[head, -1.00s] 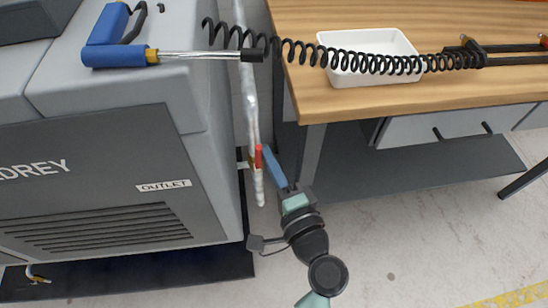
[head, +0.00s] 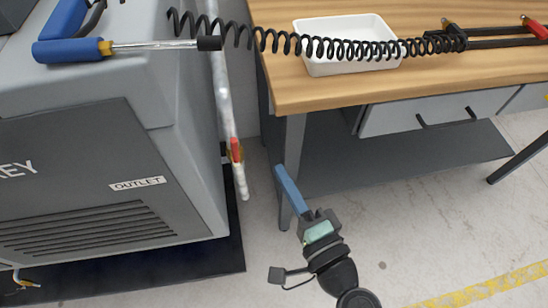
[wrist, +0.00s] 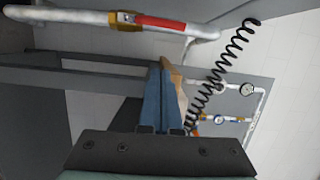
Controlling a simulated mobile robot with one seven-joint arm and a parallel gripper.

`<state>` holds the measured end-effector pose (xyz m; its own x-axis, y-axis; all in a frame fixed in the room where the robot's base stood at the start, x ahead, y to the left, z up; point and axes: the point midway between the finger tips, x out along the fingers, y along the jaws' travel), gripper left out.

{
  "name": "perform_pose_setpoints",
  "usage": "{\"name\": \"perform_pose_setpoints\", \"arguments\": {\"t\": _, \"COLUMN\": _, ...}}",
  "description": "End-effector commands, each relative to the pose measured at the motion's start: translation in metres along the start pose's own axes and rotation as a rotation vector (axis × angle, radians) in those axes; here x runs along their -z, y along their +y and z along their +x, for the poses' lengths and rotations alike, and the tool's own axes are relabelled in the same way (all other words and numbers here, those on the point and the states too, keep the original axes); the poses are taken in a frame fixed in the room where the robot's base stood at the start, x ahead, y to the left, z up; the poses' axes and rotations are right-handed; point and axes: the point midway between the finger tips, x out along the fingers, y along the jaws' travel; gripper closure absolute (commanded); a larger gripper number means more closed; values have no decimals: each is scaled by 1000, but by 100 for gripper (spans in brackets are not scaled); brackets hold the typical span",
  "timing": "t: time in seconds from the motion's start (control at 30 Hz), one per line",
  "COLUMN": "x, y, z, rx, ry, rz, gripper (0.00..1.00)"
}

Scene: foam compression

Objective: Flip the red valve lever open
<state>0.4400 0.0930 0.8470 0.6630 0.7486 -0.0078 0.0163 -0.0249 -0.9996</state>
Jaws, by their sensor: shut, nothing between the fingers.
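The red valve lever (head: 235,149) sits on a brass valve on the pale vertical pipe (head: 226,105), beside the grey machine. In the head view the lever lies along the pipe. In the wrist view the red lever (wrist: 161,23) also runs along the pipe, to the right of the brass valve body (wrist: 122,18). My gripper (head: 279,169) has blue fingers shut together and empty. Its tips are to the right of the lever and slightly below it, apart from it with a clear gap. In the wrist view my gripper (wrist: 165,62) points up below the lever.
The grey machine with the OUTLET label (head: 137,184) stands left of the pipe. A wooden workbench (head: 300,90) with a white tray (head: 345,66) stands right. A black coiled hose (head: 330,48) hangs across above. Open floor lies right of my arm.

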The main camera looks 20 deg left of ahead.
Motion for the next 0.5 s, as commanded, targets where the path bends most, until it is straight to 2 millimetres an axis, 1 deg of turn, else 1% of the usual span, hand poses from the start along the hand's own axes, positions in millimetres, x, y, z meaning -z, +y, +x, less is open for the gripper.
{"name": "perform_pose_setpoints", "arguments": {"t": 0.07, "x": 1, "y": 1, "z": -6, "rx": -1, "ry": -3, "rz": 0, "gripper": 100}}
{"name": "perform_pose_setpoints", "arguments": {"t": 0.17, "x": 7, "y": 4, "z": -11, "rx": -3, "ry": -37, "rz": 5, "gripper": 100}}
{"name": "perform_pose_setpoints", "arguments": {"t": 0.3, "x": 24, "y": 11, "z": -22, "rx": -3, "ry": -146, "rz": 29, "gripper": 100}}
{"name": "perform_pose_setpoints", "arguments": {"t": 0.4, "x": 34, "y": 10, "z": -32, "rx": 9, "ry": -228, "rz": 49, "gripper": 100}}
{"name": "perform_pose_setpoints", "arguments": {"t": 0.5, "x": 39, "y": 8, "z": -41, "rx": 23, "ry": -293, "rz": 65, "gripper": 100}}
